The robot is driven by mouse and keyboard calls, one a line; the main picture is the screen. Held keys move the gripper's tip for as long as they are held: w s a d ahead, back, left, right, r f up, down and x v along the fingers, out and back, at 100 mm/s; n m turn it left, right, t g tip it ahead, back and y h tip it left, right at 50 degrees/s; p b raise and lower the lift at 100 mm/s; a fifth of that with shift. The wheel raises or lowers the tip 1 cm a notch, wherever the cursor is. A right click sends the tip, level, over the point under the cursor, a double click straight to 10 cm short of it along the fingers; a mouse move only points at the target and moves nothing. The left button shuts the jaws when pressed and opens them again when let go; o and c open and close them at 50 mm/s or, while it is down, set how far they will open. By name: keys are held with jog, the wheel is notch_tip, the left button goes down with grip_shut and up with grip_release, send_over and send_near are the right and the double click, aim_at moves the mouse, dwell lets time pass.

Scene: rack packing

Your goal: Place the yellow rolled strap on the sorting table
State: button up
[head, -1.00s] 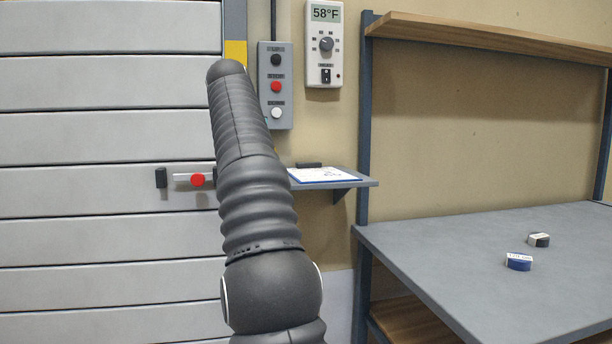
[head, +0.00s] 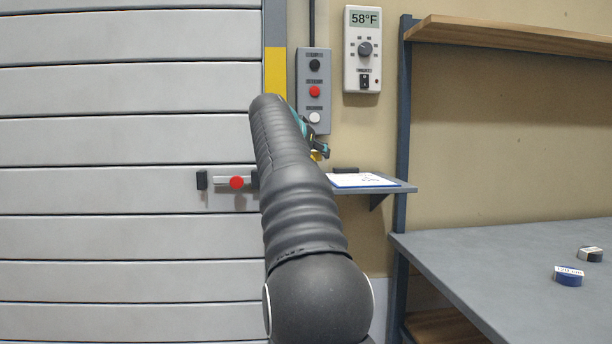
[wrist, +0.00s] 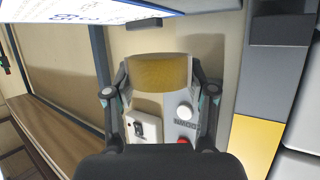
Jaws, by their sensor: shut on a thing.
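The yellow rolled strap (wrist: 160,72) is held between the two fingers of my gripper (wrist: 160,85) in the wrist view. In the head view my gripper (head: 320,148) shows partly past my dark arm, near the small wall shelf, with a bit of the yellow strap (head: 316,156) under it. The gripper is shut on the strap, and the strap is clear of any surface. The grey table (head: 480,258) stands at the right in the head view; I take it as the sorting table. A blue rolled strap (head: 568,276) and a dark one (head: 590,255) lie on it.
A small wall shelf (head: 405,187) with a clipboard (head: 360,180) is close to my gripper. A button box (head: 314,90) and a thermostat (head: 362,50) hang on the wall above. A blue post (head: 402,150) stands between shelf and table. The table's left part is clear.

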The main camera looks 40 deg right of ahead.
jog(key=shift+w+a+f, duration=0.35)
jog(key=shift+w+f, duration=0.05)
jog(key=shift+w, duration=0.15)
jog(key=shift+w+a+f, duration=0.3)
jog(key=shift+w+f, duration=0.05)
jog(key=shift+w, duration=0.15)
jog(key=shift+f+b, duration=0.75)
jog(key=shift+f, duration=1.2)
jog(key=shift+f, duration=0.2)
jog(key=o, duration=1.2)
jog(key=shift+c, duration=0.2)
jog(key=shift+r, duration=0.25)
jog(key=v, duration=1.2)
jog(key=shift+b, duration=0.45)
